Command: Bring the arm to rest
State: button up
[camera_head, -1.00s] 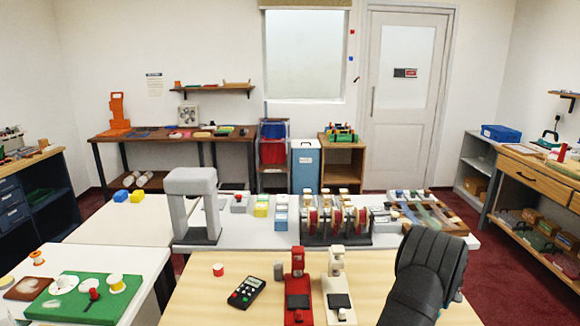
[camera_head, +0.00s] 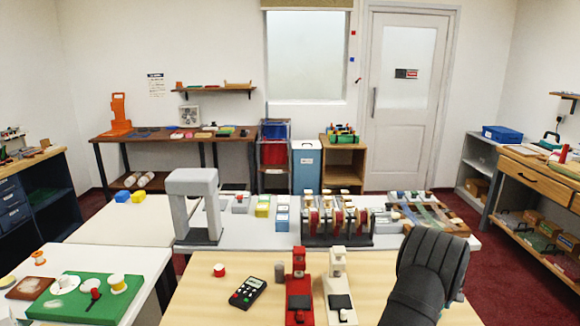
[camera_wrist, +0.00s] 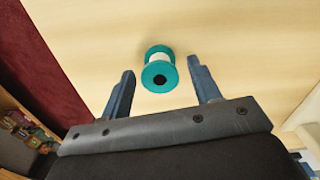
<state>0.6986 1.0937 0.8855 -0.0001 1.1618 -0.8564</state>
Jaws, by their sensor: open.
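My gripper (camera_wrist: 160,65) is open in the wrist view, its two blue fingers spread apart. A teal spool (camera_wrist: 152,72) with a white middle is on the pale wood counter (camera_wrist: 235,35), between and just beyond the fingertips. The fingers show gaps on both sides of it, and nothing is held. In the head view my dark arm reaches over the right part of the wood counter (camera_head: 215,305).
A red device (camera_head: 298,290) and a white device (camera_head: 338,290) stand left of my arm. A black keypad (camera_head: 248,292) and a small red-sided spool (camera_head: 219,270) lie further left. A spool rack (camera_head: 338,240) and a grey arch (camera_head: 190,185) stand behind.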

notch_tip(320, 180, up, 11)
notch_tip(320, 180, down, 12)
jog(key=shift+f, duration=0.1)
jog(key=r, duration=0.5)
jog(key=shift+s+d+r, duration=0.15)
jog(key=shift+s, duration=0.15)
jog(key=s+d+r, duration=0.4)
jog(key=s+r, duration=0.3)
jog(key=s, duration=0.4)
notch_tip(320, 180, up, 10)
jog(key=w, duration=0.1)
jog(key=w+a+n, duration=0.2)
jog(key=w+a, duration=0.8)
jog(key=a, duration=0.2)
jog(key=w+a+n, duration=0.3)
jog(key=w+a, duration=0.6)
jog(key=a, duration=0.4)
jog(key=shift+w+a, duration=0.15)
jog(key=shift+w, duration=0.2)
